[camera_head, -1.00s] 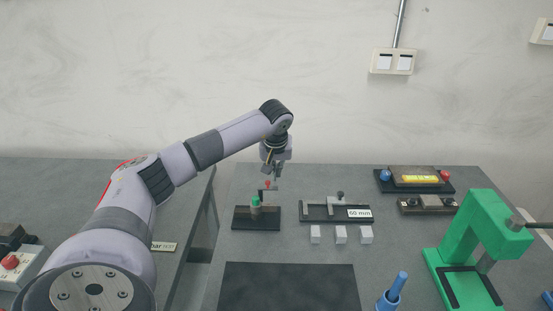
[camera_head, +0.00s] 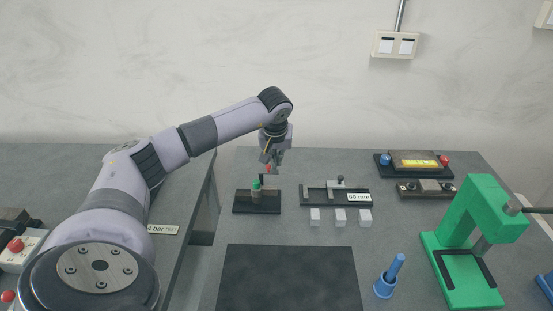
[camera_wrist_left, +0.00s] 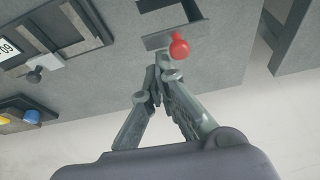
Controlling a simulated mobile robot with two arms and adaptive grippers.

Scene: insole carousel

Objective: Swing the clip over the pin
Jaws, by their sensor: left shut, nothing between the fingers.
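The clip fixture has a black base plate (camera_head: 257,208) on the grey bench. A short post with a green top (camera_head: 256,185) stands on it. My left gripper (camera_head: 273,171) hangs at the knob, fingers downward. In the left wrist view the gripper (camera_wrist_left: 158,86) is shut and empty, and the red knob (camera_wrist_left: 179,46) is just beyond its fingertips. I cannot tell whether they touch. The pin is not clearly made out. My right gripper is not in view.
A black gauge block with a "60 mm" label (camera_head: 359,197) and several white cubes (camera_head: 340,216) are right of the fixture. A green press (camera_head: 463,222) and blue holder (camera_head: 385,286) stand farther right. A dark mat (camera_head: 290,278) lies in front. The wall is behind.

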